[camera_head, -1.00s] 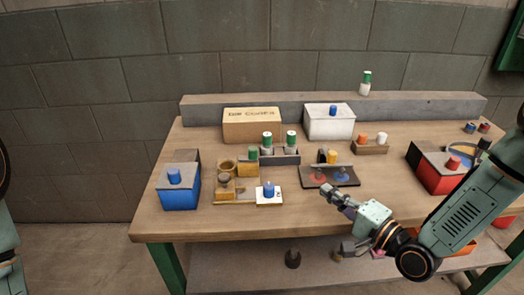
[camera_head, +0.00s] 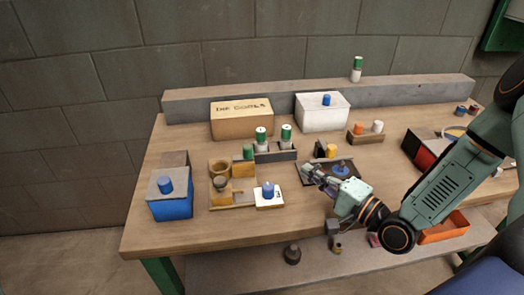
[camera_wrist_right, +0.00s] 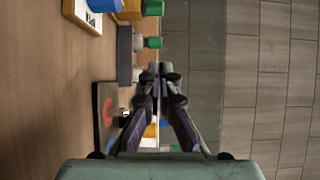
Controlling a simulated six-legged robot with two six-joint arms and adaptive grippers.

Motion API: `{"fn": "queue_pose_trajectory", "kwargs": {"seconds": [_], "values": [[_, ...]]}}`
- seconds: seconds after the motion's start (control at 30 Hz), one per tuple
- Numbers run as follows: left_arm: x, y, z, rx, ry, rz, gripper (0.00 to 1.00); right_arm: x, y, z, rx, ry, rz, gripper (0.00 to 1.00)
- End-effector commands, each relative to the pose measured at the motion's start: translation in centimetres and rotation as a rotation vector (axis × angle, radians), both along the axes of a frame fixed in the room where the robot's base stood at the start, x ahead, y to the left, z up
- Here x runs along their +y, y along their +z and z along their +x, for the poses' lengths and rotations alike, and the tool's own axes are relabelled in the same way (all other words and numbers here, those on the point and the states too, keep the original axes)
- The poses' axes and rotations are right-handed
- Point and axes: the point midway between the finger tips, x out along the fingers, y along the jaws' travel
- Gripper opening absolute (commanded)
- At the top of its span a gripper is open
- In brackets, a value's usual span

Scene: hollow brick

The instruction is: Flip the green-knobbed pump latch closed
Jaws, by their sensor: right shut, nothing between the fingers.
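A green knob (camera_head: 248,152) stands at the back of an ochre assembly (camera_head: 243,196) with round brown cups, left of the table's middle. It looks like the latch's knob, but I cannot tell the latch's position. In the right wrist view the green knob (camera_wrist_right: 153,8) shows at the top edge. My right gripper (camera_head: 306,170) is shut and empty, low over the left part of a black plate (camera_head: 350,180), to the right of the assembly and apart from the knob. The fingertips (camera_wrist_right: 157,70) meet in the right wrist view. My left gripper is out of view.
A yellow knob (camera_head: 331,150) stands behind the black plate. Boxes (camera_head: 241,120) stand behind. The table's front strip is clear.

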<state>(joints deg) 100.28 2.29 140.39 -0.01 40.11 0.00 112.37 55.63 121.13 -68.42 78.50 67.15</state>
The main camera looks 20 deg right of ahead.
Motion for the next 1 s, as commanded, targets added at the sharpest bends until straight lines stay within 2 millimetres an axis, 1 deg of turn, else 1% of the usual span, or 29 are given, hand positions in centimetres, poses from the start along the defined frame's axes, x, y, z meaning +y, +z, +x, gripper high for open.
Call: {"fn": "queue_pose_trajectory", "kwargs": {"seconds": [0.23, 0.37, 0.47, 1.0], "values": [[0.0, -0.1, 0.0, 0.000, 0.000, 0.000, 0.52, 0.1, 0.0, -0.1, 0.000, 0.001, 0.000, 0.00], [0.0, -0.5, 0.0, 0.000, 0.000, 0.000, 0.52, 0.4, -0.1, 0.7, -0.001, 0.003, -0.003, 0.00], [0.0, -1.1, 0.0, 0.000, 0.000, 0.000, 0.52, 0.9, -0.2, 1.8, -0.002, 0.005, -0.003, 0.00], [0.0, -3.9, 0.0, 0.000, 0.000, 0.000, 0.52, 3.6, -0.1, 9.1, -0.003, 0.006, -0.005, 0.00]]}}
